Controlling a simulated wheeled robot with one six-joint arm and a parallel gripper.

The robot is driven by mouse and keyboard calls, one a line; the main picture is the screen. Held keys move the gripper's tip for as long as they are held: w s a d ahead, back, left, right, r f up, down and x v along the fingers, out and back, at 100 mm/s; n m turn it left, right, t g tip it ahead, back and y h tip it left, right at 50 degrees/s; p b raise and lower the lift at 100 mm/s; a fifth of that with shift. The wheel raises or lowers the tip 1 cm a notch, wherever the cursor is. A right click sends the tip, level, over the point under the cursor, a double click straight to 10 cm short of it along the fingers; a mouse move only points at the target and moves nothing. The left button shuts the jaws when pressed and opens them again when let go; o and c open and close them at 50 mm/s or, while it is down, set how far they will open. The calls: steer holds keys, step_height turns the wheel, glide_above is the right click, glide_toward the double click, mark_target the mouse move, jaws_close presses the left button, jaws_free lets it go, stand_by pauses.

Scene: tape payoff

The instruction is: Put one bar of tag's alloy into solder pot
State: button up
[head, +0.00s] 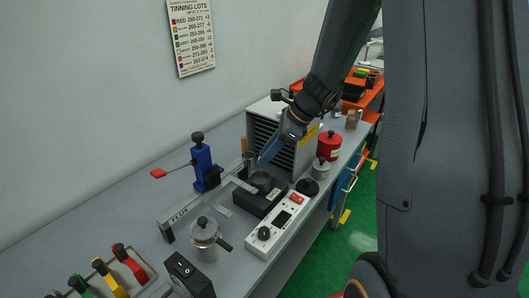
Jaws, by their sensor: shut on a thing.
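My gripper (262,161) reaches down from the upper right over the bench. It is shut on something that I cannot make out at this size. Its tips are just above and behind a dark round pot (262,181) set in a black block, which looks like the solder pot. I cannot tell whether they touch anything there. A red tag (158,173) sticks out on a thin arm from a blue stand (202,166) left of the pot. No alloy bar can be made out clearly.
A white control box (281,222) is in front of the pot. A slatted grey box (283,142) is behind, a red can (329,146) right. Coloured handles (114,280) are front left.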

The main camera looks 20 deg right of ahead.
steer(key=shift+f+b, duration=2.1)
steer(key=shift+f, duration=0.7)
steer(key=o, duration=1.1)
steer(key=shift+o, duration=0.2)
step_height(320, 180, up, 8)
steer(key=p, duration=0.7)
